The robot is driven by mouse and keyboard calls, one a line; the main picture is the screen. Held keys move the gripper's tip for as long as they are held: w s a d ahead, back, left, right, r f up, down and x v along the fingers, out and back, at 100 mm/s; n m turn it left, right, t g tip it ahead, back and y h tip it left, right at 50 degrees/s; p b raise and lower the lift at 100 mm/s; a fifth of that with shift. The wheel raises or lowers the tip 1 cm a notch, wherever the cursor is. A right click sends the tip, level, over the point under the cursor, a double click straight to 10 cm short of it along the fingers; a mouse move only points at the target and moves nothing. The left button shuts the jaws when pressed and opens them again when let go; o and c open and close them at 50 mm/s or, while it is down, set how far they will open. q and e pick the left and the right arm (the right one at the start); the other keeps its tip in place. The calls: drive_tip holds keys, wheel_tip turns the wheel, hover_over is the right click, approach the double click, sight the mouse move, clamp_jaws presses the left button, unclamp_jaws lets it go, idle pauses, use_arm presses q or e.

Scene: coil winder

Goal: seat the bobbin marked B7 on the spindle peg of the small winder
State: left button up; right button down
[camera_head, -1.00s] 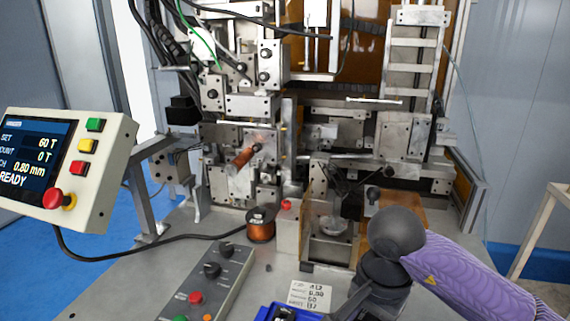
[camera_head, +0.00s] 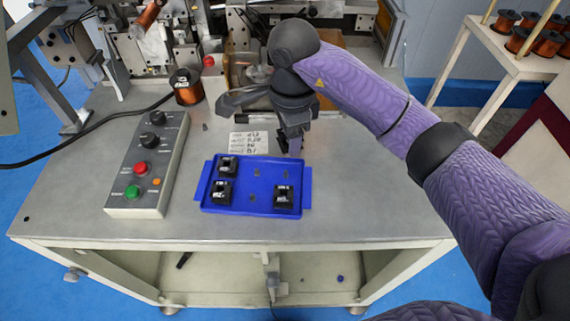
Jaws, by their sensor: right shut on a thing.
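A blue tray (camera_head: 268,210) lies on the table and holds three small black bobbins: back left (camera_head: 228,167), front left (camera_head: 222,192) and front right (camera_head: 285,197). Their light labels are too small to read. My right gripper (camera_head: 292,148) points down just behind the tray's back right edge. It is shut on a small dark thing, probably a bobbin, which its fingers and wrist mostly hide; no marking shows. The small winder and its spindle peg cannot be made out for certain. My left gripper is not in view.
A white card (camera_head: 248,141) lies behind the tray. A button box (camera_head: 145,180) stands to the left, and a copper spool (camera_head: 186,88) behind it. Machinery fills the back. A side stand (camera_head: 500,50) holds several copper spools. The table's front and right are bare.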

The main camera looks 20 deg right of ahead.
sight(286, 171)
drive_tip(key=m, duration=0.3)
drive_tip(key=shift+w+a+m+p, duration=0.25)
drive_tip(key=shift+w+m+p, duration=0.05)
drive_tip(key=shift+w+m, duration=0.1)
drive_tip(key=shift+f+m, duration=0.1)
drive_tip(key=shift+m, duration=0.3)
wheel_tip(286, 171, down, 10)
drive_tip(key=shift+r+b, duration=0.15)
drive_tip(key=shift+b, duration=0.45)
drive_tip(key=shift+f, duration=0.2)
drive_tip(key=c, duration=0.6)
unclamp_jaws()
drive_tip(key=o, duration=0.5)
drive_tip(key=shift+c, duration=0.2)
